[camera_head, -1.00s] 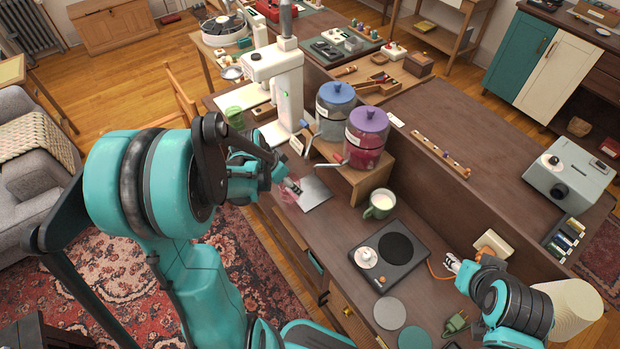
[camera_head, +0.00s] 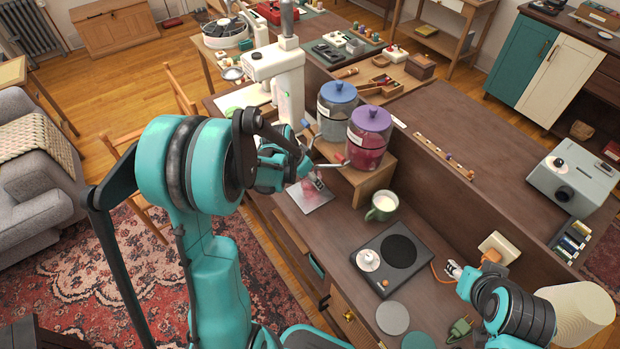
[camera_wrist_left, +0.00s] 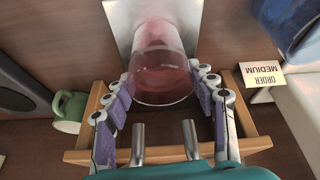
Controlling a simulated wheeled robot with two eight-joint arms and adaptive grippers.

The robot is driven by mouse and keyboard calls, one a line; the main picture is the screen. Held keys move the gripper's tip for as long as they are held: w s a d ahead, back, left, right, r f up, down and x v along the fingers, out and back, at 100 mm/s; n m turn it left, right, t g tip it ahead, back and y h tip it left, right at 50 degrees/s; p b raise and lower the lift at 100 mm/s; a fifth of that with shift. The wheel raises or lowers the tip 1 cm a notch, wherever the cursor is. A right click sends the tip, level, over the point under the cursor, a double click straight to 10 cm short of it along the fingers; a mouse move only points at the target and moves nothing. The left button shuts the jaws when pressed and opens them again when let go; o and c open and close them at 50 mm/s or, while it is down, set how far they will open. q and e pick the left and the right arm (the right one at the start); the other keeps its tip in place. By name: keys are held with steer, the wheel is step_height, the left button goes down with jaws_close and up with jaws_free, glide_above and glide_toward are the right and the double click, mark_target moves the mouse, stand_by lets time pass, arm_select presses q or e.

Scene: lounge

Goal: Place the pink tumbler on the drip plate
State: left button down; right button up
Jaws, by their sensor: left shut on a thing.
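The pink tumbler (camera_wrist_left: 160,75) is see-through and stands between the finger pads of my left gripper (camera_wrist_left: 160,92), which is shut on it. In the head view the tumbler (camera_head: 304,188) is a faint pink shape, partly hidden by the gripper. The drip plate (camera_head: 322,206) is a square, shiny metal sheet on the brown counter; it also shows in the wrist view (camera_wrist_left: 194,18). The tumbler is over the plate, roughly upright. I cannot tell whether its base touches the plate. My right gripper (camera_head: 453,269) is low above the counter at right, beside an orange cord; its jaws are too small to read.
Two lidded jars, blue (camera_head: 336,108) and purple (camera_head: 368,138), stand on a wooden stand behind the plate. A green mug (camera_head: 381,206) and a dark hot plate (camera_head: 390,258) are to the right. An order card (camera_wrist_left: 262,75) stands near the plate.

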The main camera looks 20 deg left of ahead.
arm_select(q)
steer(key=shift+f, duration=0.2)
steer(key=c, duration=0.5)
jaws_free()
steer(key=shift+c, duration=0.2)
steer(key=shift+r, duration=0.25)
steer(key=p+v, duration=0.4)
steer(key=v, duration=0.7)
steer(key=s+d+r+n+t+y, duration=0.1)
steer(key=s+d+r+n, duration=0.1)
steer(key=s+d, duration=0.3)
steer(key=s+d+r+n+t+y, duration=0.1)
steer(key=s+d+r, duration=0.4)
steer(key=s, duration=0.5)
steer(key=shift+n+t, duration=0.6)
steer(key=shift+n, duration=0.1)
